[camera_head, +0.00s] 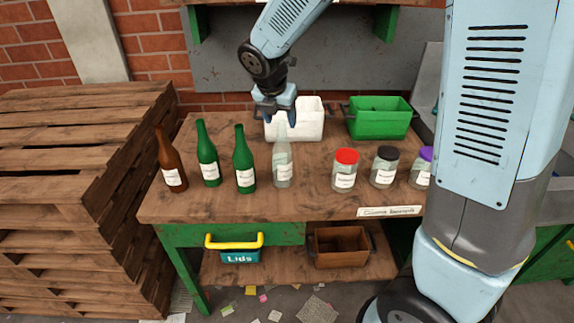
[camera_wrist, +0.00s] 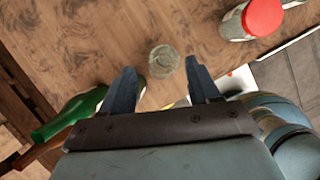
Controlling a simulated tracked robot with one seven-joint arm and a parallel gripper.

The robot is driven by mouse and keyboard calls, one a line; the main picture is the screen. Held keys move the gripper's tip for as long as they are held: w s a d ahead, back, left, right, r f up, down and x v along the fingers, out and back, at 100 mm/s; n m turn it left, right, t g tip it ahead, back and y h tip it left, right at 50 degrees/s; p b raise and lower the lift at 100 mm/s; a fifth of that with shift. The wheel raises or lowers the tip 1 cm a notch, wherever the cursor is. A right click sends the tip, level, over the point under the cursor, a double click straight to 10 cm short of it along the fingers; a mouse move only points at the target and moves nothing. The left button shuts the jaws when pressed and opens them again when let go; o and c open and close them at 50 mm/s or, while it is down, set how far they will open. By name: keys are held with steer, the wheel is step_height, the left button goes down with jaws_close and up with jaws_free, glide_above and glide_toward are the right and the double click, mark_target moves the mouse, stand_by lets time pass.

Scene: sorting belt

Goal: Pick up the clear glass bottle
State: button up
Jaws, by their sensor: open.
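The clear glass bottle (camera_head: 283,168) stands upright on the wooden table, with a white label, right of the two green bottles. In the wrist view a round clear glass shape, which looks like this bottle (camera_wrist: 163,60) from above, lies just beyond and between the fingertips. My gripper (camera_head: 275,104) hangs above the neck of the bottle, around the height of its top; the exact gap is hard to tell. In the wrist view my gripper (camera_wrist: 160,80) has its two fingers apart, with nothing held.
A green bottle (camera_head: 243,160), another green bottle (camera_head: 207,155) and a brown bottle (camera_head: 170,160) stand to the left. Jars with red (camera_head: 345,170), black (camera_head: 384,168) and purple (camera_head: 422,168) lids stand to the right. A white bin (camera_head: 312,122) and green bin (camera_head: 378,122) are behind.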

mark_target(283, 129)
steer(key=shift+x, duration=2.65)
steer(key=shift+s, duration=0.15)
jaws_close()
